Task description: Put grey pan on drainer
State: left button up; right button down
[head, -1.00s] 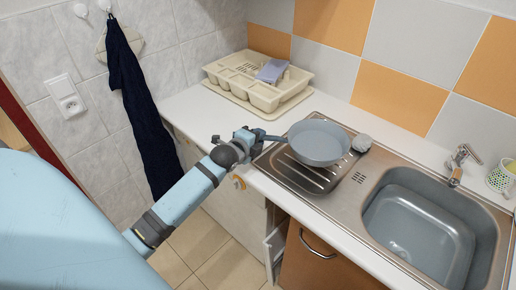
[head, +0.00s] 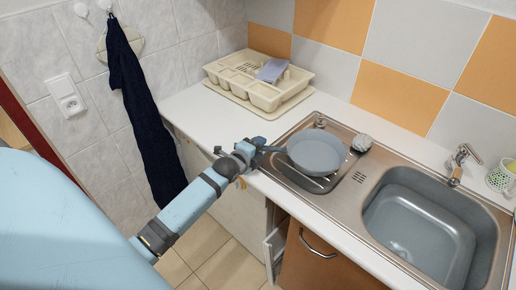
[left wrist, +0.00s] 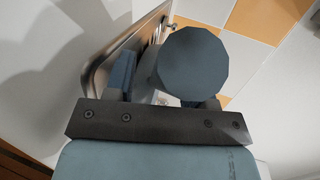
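The grey pan (head: 315,154) is over the ribbed steel drainer (head: 352,186) left of the sink basin, its handle pointing left. My left gripper (head: 262,146) is at the handle and appears shut on it. Whether the pan rests on the ribs or hangs just above them is hard to tell. In the left wrist view, a round grey-blue shape, likely the pan (left wrist: 190,62), fills the space ahead of the fingers (left wrist: 163,95), and the handle is mostly hidden. My right gripper is not in view.
A cream dish rack (head: 262,94) with a bluish cloth stands on the counter behind. A grey scrubber (head: 362,143) lies behind the pan's right side. The sink basin (head: 415,225) and tap (head: 459,165) are at right. A dark towel (head: 140,105) hangs at left.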

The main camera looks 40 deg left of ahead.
pick_arm(q)
jog(key=shift+s+r, duration=0.15)
jog(key=a+v, duration=0.1)
jog(key=v, duration=1)
jog(key=s+d+f+n+g+h, duration=0.2)
jog(key=s+d+f+n, duration=0.5)
jog(key=d, duration=0.4)
jog(key=s+d+f+n+g+h, duration=0.2)
jog(key=s+d+f+n, duration=0.5)
jog(key=d, duration=0.4)
jog(key=shift+s+d+f+n+b, duration=0.3)
jog(key=shift+s+f, duration=0.3)
jog(key=shift+f, duration=0.3)
notch_tip(320, 180, up, 6)
jog(key=p, duration=0.6)
jog(key=shift+a, duration=0.25)
jog(key=shift+r, duration=0.15)
